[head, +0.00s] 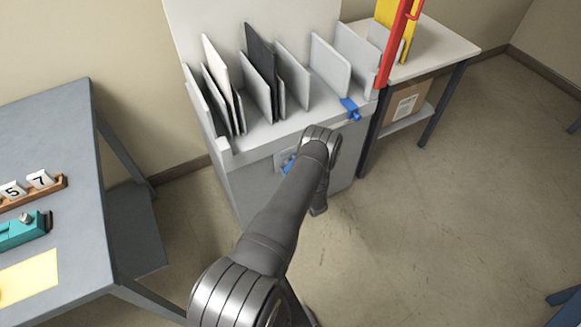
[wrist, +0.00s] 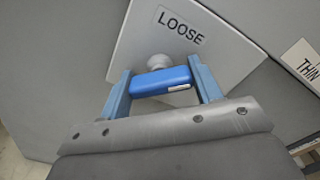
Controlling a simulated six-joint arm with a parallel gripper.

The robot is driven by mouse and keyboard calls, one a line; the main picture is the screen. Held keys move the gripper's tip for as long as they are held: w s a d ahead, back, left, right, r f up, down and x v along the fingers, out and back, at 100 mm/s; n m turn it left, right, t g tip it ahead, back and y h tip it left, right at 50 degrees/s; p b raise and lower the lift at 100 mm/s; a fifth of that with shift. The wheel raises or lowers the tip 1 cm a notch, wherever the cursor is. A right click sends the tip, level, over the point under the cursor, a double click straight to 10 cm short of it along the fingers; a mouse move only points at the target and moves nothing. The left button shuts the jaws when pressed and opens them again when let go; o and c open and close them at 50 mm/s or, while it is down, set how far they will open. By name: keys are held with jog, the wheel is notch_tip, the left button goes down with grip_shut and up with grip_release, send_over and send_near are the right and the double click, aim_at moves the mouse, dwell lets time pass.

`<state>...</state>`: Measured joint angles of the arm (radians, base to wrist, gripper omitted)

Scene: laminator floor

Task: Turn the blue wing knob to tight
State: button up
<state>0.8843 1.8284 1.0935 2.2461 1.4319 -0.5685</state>
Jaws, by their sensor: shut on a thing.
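The blue wing knob (wrist: 160,82) sits on a grey stem in front of a light grey plate (wrist: 133,45) in the wrist view. The plate carries the word LOOSE above the knob; no other word on it shows. My gripper (wrist: 160,66) has one blue-grey finger at each end of the knob's bar and is shut on it. A small white mark shows on the bar near the right finger. In the head view my arm covers most of the gripper and knob; a bit of blue shows beside the wrist at the cabinet's front.
The grey cabinet (head: 247,190) has upright dividers with light and dark boards on top. A blue lever (head: 350,108) sits on its upper right front. A THIN label (wrist: 305,65) is right of the plate. A table (head: 60,130) stands left; open floor lies right.

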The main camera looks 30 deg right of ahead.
jog(key=m, duration=0.4)
jog(key=shift+m, duration=2.1)
jog(key=o, duration=1)
jog(key=s, duration=1.7)
jog(key=shift+s, duration=0.2)
jog(key=w, duration=1.7)
jog(key=shift+w, duration=0.2)
